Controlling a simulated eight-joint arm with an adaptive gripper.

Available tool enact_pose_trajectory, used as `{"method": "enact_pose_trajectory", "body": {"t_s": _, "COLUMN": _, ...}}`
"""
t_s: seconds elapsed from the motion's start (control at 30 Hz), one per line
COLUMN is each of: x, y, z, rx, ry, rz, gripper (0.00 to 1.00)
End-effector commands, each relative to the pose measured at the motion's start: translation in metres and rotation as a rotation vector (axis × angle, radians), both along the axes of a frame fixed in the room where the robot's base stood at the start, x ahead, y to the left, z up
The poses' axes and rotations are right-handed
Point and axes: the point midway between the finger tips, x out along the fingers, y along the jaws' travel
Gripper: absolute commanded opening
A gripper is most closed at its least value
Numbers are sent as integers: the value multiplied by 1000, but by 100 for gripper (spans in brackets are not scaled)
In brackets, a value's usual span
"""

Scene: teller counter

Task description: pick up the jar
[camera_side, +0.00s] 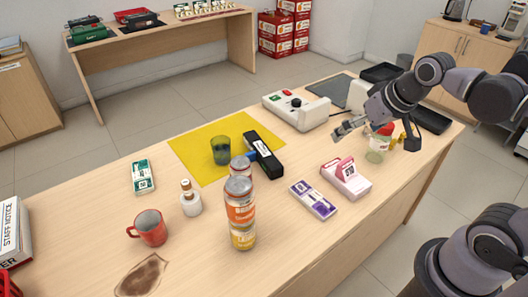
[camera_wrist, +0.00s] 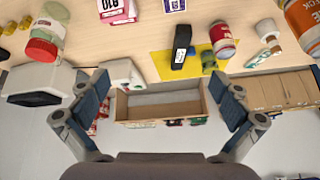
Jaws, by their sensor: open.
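The jar (camera_side: 376,156) is clear pale green glass with a red lid. It stands upright near the right end of the counter, partly behind my wrist and gripper in the side view. In the wrist view the jar (camera_wrist: 47,22) shows at the top left, outside the space between the fingers. My gripper (camera_side: 346,131) is in the air over the counter, to the left of the jar's lid in the side view. Its fingers are spread wide with nothing between them in the wrist view (camera_wrist: 160,95).
A white device (camera_side: 296,108) stands behind the gripper. Pink (camera_side: 346,180) and purple (camera_side: 313,199) bundles lie in front of the jar; small yellow pieces (camera_side: 399,143) are beside it.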

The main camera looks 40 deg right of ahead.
Motion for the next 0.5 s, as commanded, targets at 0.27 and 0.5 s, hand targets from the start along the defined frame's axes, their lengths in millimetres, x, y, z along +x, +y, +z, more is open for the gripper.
{"method": "enact_pose_trajectory", "body": {"t_s": 0.27, "x": -22, "y": 31, "z": -26, "rx": -68, "ry": -80, "rz": 192, "gripper": 100}}
{"method": "enact_pose_trajectory", "body": {"t_s": 0.5, "x": -22, "y": 32, "z": -27, "rx": -72, "ry": -85, "rz": 203, "gripper": 83}}
